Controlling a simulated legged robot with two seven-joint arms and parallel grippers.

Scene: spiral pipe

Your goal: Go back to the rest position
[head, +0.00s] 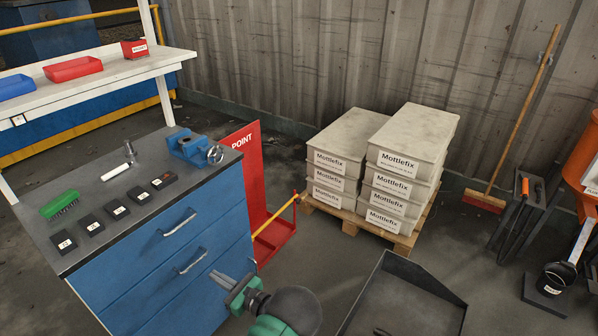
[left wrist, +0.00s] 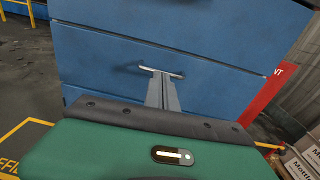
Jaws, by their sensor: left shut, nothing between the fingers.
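My left gripper (head: 232,291) is low in the head view, in front of the blue drawer cabinet (head: 215,215). Its fingers are shut with nothing between them. In the left wrist view the shut fingers (left wrist: 162,92) point at the cabinet's blue front (left wrist: 110,55), and their tips overlap a drawer handle (left wrist: 148,70); I cannot tell whether they touch it. The drawers look closed. My right gripper is in neither view.
On the cabinet top are a blue vise (head: 190,148), a green brush (head: 60,203) and several black blocks. Stacked Mottlefix boxes (head: 405,165) stand on a pallet behind. A dark tray (head: 400,300) lies at the lower right. A red stand (head: 255,180) is beside the cabinet.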

